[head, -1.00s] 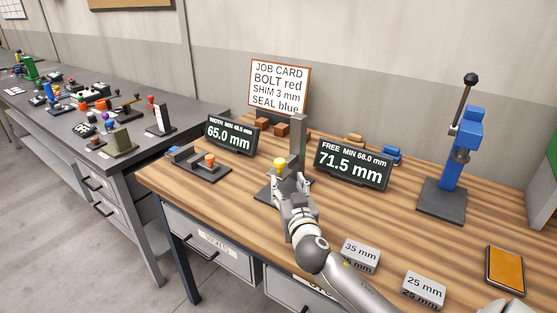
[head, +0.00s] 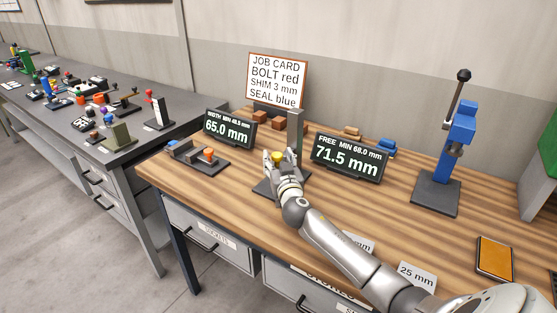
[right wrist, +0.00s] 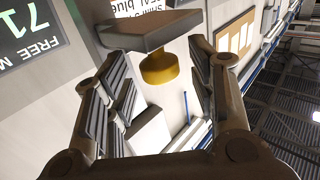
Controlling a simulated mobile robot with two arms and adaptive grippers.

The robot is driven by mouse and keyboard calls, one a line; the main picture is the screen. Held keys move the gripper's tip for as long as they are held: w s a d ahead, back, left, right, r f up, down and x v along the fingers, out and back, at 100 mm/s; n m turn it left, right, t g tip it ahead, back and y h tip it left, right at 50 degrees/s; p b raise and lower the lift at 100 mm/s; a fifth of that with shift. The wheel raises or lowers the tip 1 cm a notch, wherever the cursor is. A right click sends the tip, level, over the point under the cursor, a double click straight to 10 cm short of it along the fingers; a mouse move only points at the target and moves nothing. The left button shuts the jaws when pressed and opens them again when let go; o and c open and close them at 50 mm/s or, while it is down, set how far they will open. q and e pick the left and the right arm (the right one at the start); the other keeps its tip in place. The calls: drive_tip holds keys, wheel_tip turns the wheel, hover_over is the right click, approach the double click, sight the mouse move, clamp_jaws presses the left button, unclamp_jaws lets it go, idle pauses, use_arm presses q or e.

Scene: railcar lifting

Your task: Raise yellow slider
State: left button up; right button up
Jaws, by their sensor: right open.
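The yellow slider knob (head: 277,157) shows in front of a grey upright post (head: 296,132) on a dark base (head: 268,188). In the right wrist view the yellow knob (right wrist: 159,68) sits under a grey plate (right wrist: 150,30), between my open fingers and a little beyond them. My right gripper (head: 288,177) is at the post, just below the knob in the head view, and hides part of the slider. It also shows in the right wrist view (right wrist: 160,95), open with nothing between the finger pads. My left gripper is not in view.
The FREE display (head: 348,158) reads 71.5 mm and stands right of the post; the WIDTH display (head: 229,129) reads 65.0 mm. A small fixture with an orange knob (head: 208,155) is to the left. A blue lever press (head: 448,150) stands right. A job card (head: 276,80) is behind.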

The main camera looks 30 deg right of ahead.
drive_tip(key=shift+c, duration=1)
clamp_jaws()
drive_tip(key=shift+r, duration=0.15)
wheel_tip(320, 180, up, 6)
drive_tip(key=p, duration=0.3)
drive_tip(key=shift+f, duration=0.25)
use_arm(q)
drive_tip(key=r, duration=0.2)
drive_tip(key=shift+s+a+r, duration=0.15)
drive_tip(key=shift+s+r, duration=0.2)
use_arm(e)
drive_tip(key=shift+o, duration=1)
unclamp_jaws()
drive_tip(key=shift+f, duration=0.15)
